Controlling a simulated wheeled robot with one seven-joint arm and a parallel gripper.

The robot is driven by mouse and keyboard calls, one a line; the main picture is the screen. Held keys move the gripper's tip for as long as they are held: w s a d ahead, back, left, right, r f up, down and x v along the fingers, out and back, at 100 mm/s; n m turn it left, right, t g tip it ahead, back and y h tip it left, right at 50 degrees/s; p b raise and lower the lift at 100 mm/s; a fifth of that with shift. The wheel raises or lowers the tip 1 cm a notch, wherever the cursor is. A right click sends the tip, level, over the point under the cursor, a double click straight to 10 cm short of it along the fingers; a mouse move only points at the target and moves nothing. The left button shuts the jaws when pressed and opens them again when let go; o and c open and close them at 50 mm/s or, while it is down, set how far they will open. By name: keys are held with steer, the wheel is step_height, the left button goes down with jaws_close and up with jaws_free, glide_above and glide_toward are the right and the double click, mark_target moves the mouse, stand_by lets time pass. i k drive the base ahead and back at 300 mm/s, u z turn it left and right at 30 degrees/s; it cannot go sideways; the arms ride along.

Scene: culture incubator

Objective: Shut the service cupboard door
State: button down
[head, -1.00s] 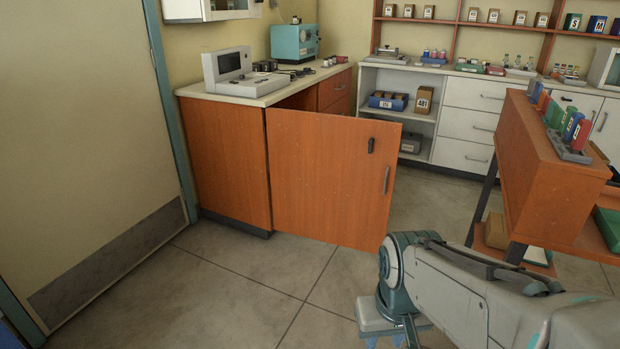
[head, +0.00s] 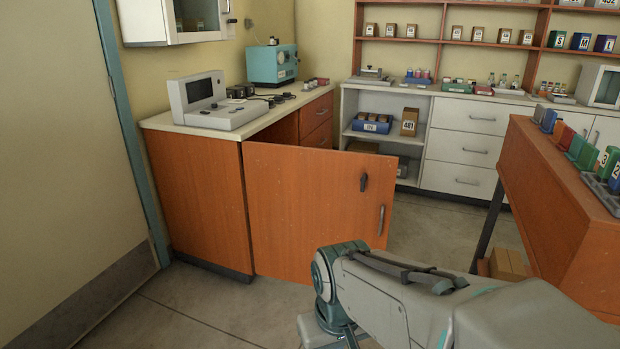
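The orange wooden service cupboard door (head: 310,205) stands wide open in the head view, swung out from the cupboard (head: 198,200) under the counter. A grey handle (head: 381,220) is near its free right edge, with a dark latch (head: 363,182) higher up. My arm reaches in from the lower right, in front of the door's lower right corner in the picture. I cannot tell whether it touches the door.
A grey instrument (head: 208,103) and a teal device (head: 272,64) stand on the counter. An orange raised bench (head: 560,200) with colored blocks stands at right. White drawers (head: 465,150) line the back. Floor is clear at the lower left and behind the door.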

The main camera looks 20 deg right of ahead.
mark_target(301, 200)
steer(key=z, duration=0.35)
steer(key=i, duration=1.45)
steer(key=z, duration=0.85)
steer(key=i, duration=0.2)
steer(key=z, duration=0.1)
